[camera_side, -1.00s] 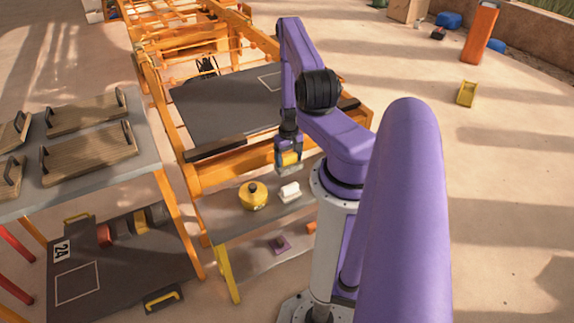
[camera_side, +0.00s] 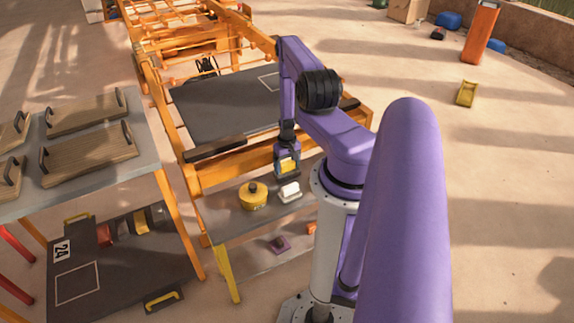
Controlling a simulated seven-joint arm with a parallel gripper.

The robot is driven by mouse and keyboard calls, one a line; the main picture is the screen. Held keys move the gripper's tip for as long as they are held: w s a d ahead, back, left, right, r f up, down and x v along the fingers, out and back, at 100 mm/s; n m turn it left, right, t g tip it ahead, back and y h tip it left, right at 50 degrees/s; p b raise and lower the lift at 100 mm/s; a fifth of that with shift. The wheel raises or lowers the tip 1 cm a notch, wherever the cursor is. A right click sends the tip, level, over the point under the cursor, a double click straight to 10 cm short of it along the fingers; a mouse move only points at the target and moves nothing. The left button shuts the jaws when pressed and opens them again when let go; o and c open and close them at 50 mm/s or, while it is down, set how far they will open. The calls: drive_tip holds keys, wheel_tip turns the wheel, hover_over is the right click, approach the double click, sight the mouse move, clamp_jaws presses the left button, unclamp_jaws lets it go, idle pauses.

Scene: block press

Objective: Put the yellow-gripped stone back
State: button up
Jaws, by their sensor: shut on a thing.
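My gripper (camera_side: 288,174) hangs above the grey lower shelf (camera_side: 232,228) at the front of the orange frame. It is shut on a small block with a yellow part (camera_side: 288,163), which shows between its fingers. The lower part of this block is largely hidden by the fingers. On the shelf below and to the left stands a round yellow pot-like thing with a dark knob (camera_side: 253,196). A small white block (camera_side: 290,192) lies on the shelf just under my gripper. From this view I cannot tell the height of the held block above the shelf.
A dark board with a white outline (camera_side: 225,105) lies on the orange frame behind. A grey table with wooden handled boards (camera_side: 90,155) stands at left. Under it is a dark tray marked 24 (camera_side: 110,265). A purple piece (camera_side: 280,243) lies lower down.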

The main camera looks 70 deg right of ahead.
drive_tip(key=shift+f, duration=0.1)
drive_tip(key=o, duration=1)
